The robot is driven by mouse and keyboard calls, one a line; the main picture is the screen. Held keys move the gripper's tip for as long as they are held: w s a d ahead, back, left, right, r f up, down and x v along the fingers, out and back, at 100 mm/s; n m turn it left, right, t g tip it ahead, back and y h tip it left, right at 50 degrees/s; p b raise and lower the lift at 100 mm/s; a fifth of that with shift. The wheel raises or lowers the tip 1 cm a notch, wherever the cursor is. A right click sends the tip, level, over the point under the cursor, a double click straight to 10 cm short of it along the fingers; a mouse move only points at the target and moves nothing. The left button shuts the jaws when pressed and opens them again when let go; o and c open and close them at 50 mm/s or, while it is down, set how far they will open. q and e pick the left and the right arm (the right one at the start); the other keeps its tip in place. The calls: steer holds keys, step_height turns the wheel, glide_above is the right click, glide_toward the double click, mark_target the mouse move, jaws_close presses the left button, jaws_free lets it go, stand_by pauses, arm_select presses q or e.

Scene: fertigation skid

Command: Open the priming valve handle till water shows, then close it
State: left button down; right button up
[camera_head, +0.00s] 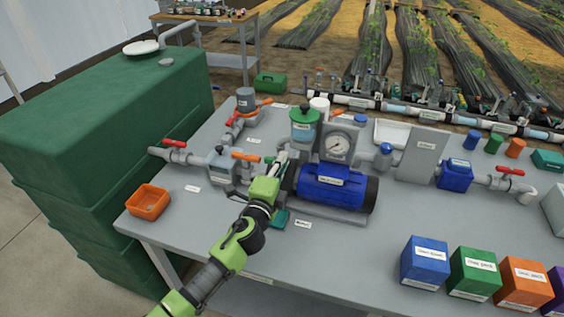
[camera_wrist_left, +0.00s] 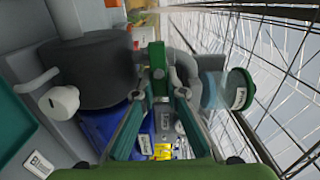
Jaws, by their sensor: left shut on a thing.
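The blue pump (camera_head: 338,188) stands on the grey bench, its dark round end (camera_wrist_left: 98,72) large in the left wrist view. My left gripper (camera_head: 287,158) reaches in beside the pump's left end, below the clear strainer with a green lid (camera_head: 304,114). In the left wrist view its two fingers (camera_wrist_left: 160,97) close around the lower part of a green lever (camera_wrist_left: 157,62), which I take as the priming valve handle. The fingers hide part of the lever, and its exact angle is hard to tell. The strainer (camera_wrist_left: 214,90) lies just beside it in that view. No water is visible at the valve.
Grey valves with an orange handle (camera_head: 245,156) and a red handle (camera_head: 174,143) stand left of my gripper. A pressure gauge (camera_head: 337,146) is behind the pump. An orange bin (camera_head: 148,202) and several coloured boxes (camera_head: 425,262) sit on the bench (camera_head: 345,250), whose front middle is clear.

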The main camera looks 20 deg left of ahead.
arm_select(q)
steer(key=shift+a+f+m, duration=0.1)
steer(key=shift+f+m, duration=0.15)
steer(key=shift+m, duration=0.15)
steer(key=c, duration=2)
jaws_free()
steer(key=shift+c, duration=0.2)
steer(key=shift+r, duration=0.1)
steer(key=s, duration=1.2)
steer(key=shift+a, duration=0.2)
